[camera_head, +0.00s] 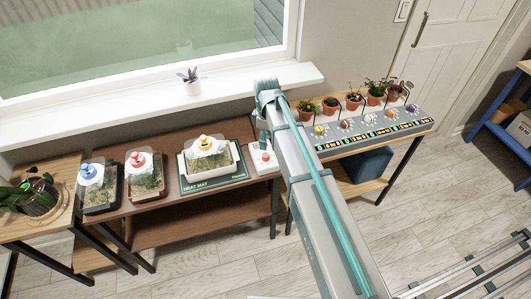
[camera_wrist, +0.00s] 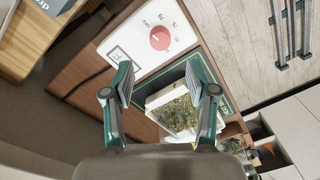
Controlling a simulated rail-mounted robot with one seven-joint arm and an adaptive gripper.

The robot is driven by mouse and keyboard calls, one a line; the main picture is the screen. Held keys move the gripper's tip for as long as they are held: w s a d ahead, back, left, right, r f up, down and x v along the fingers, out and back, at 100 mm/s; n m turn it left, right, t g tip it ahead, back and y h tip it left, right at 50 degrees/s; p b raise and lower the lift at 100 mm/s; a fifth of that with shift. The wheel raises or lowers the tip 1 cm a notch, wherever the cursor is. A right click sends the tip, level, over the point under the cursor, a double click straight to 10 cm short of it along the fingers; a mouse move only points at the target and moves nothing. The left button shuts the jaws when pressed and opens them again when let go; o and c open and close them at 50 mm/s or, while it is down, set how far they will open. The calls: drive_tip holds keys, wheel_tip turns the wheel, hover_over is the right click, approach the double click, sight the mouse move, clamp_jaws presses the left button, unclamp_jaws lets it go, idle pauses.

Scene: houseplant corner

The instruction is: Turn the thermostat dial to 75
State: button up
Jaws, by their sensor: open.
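The thermostat (camera_wrist: 138,28) is a white panel with a round red dial (camera_wrist: 160,38) and small markings around it. In the wrist view it lies past my fingertips, at the top. The number the dial points to is too small to read. In the head view the thermostat (camera_head: 257,168) sits at the right end of the brown bench, partly hidden by my arm, with the red dial (camera_head: 265,157) showing. My gripper (camera_wrist: 158,75) is open, with nothing between its fingers and apart from the dial. In the head view its fingers (camera_head: 263,138) show only in part, near the thermostat.
A heat mat (camera_head: 193,188) with a yellow-knobbed propagator (camera_head: 208,160) is left of the thermostat. Blue- and red-knobbed propagators (camera_head: 97,190) (camera_head: 143,177) stand further left. Several potted plants line a grey console (camera_head: 420,124) at right. A small plant (camera_head: 191,88) stands on the windowsill.

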sight(265, 155)
wheel_tip(265, 155, down, 8)
drive_tip(key=shift+s+f+p, duration=0.1)
drive_tip(key=shift+s+p, duration=0.05)
drive_tip(key=shift+p, duration=0.75)
drive_tip(key=shift+c, duration=0.3)
clamp_jaws()
